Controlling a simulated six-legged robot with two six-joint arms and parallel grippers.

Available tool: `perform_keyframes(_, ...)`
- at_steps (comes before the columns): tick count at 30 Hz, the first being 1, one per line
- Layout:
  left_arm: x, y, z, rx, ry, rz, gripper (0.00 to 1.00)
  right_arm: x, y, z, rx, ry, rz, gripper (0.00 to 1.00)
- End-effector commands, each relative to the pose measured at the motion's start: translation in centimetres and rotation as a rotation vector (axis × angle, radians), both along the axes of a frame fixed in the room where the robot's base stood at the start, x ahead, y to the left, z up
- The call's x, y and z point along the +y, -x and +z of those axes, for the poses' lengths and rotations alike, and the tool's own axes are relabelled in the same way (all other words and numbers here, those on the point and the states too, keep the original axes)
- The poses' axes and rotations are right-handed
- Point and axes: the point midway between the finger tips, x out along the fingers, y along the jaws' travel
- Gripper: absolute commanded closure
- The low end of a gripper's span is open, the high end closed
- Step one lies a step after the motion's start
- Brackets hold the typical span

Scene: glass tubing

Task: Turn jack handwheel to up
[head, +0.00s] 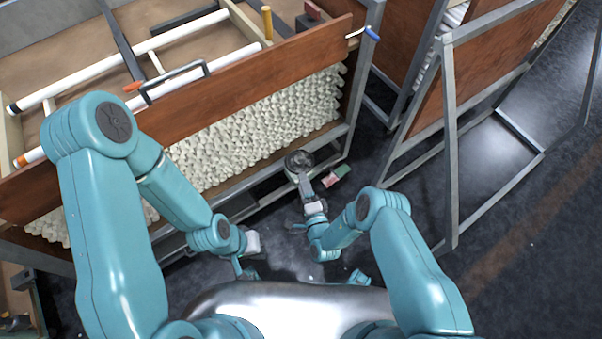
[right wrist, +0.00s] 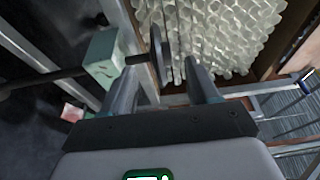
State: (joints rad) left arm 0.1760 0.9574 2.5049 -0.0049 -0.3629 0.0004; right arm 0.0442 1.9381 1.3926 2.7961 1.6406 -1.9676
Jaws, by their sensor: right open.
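The jack handwheel (head: 299,160) is a dark round disc low by the front of the wooden bench. In the right wrist view the handwheel (right wrist: 160,50) shows nearly edge-on, on a dark shaft that runs left through a pale green block (right wrist: 103,60). My right gripper (head: 306,186) points at the handwheel. In the right wrist view my right gripper (right wrist: 162,72) is open, with the wheel's rim in line with the gap between its fingers; I cannot tell whether they touch. My left gripper (head: 252,244) is low beside the bench; its fingers are not clear.
A bench panel (head: 250,75) of brown wood stands over a shelf of pale tubing (head: 265,120). A grey metal frame (head: 450,150) stands at right. A red and green object (head: 335,177) is right of the wheel. Dark floor (head: 530,220) is open at far right.

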Motion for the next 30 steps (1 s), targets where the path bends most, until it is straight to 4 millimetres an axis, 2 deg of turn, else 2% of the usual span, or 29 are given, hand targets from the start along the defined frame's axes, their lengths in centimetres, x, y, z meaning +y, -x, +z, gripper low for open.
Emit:
perform_keyframes(3, 0.0, 0.0, -0.9, 0.0, 0.0, 0.0, 1.0, 0.7, -2.3, -0.1, -0.005, -0.001, 0.0, 0.41)
perform_keyframes(7, 0.0, 0.0, -1.3, 0.0, 0.0, 0.0, 1.0, 1.1, -4.0, -0.1, -0.003, 0.001, -0.002, 0.41)
perform_keyframes(12, 0.0, 0.0, -1.4, 0.0, 0.0, 0.0, 1.0, 1.2, -4.9, 0.0, -0.001, 0.0, -0.004, 0.41)
perform_keyframes(19, 0.0, 0.0, -1.4, 0.0, 0.0, 0.0, 1.0, 1.2, -4.9, 0.0, 0.0, 0.0, -0.004, 0.41)
perform_keyframes(24, 0.0, 0.0, -1.4, 0.0, 0.0, 0.0, 1.0, 1.2, -4.9, 0.0, 0.0, 0.001, -0.004, 0.96)
perform_keyframes(30, 0.0, 0.0, -1.4, 0.0, 0.0, 0.0, 1.0, 1.2, -4.9, 0.0, -0.001, 0.001, 0.001, 0.96)
